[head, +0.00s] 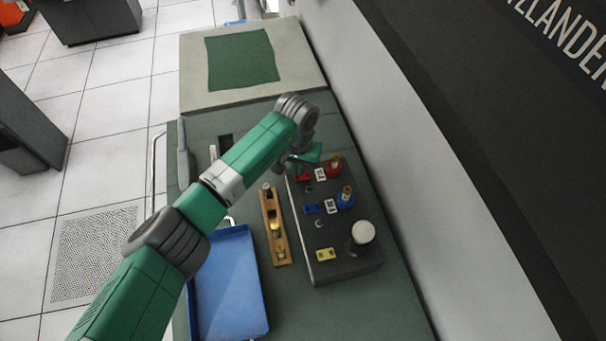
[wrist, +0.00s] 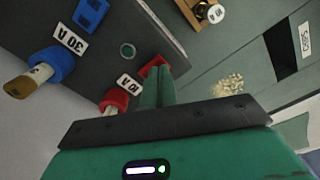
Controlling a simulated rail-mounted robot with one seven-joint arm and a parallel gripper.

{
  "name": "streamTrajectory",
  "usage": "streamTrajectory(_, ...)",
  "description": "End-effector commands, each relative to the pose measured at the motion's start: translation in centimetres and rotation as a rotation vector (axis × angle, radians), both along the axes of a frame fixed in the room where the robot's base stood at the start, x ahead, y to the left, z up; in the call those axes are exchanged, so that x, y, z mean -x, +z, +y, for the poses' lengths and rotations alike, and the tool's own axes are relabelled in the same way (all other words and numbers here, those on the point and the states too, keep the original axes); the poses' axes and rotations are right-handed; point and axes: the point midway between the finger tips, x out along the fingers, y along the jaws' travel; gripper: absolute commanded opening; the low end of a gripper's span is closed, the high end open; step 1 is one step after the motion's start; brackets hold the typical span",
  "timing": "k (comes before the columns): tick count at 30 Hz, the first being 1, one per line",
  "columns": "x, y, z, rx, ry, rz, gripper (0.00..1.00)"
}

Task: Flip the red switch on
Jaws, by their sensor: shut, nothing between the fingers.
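The red switch (head: 303,176) is on the dark control box (head: 340,268), at its far left corner. In the wrist view the red switch (wrist: 150,64) is partly hidden behind my fingers. My gripper (head: 306,157) is shut and empty, close over the switch. In the wrist view the green fingertips (wrist: 164,73) are at the switch's edge; I cannot tell whether they touch it. The switch's position is too small and covered to tell. A red fuse (wrist: 113,102) with a "10 A" label (wrist: 129,84) is beside it.
A blue fuse (head: 345,199), blue switch (head: 312,209), yellow switch (head: 325,254) and white bulb (head: 363,232) are on the same box. A wooden strip with fuses (head: 272,228) and a blue tray (head: 232,290) lie to the left. A wall rises on the right.

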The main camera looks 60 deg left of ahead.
Motion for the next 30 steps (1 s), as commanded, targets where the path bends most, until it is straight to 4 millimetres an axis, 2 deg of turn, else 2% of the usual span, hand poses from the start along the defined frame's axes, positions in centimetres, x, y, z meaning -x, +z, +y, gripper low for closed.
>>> streamTrajectory(30, 0.0, -1.6, 0.0, 0.001, 0.0, -0.001, 0.0)
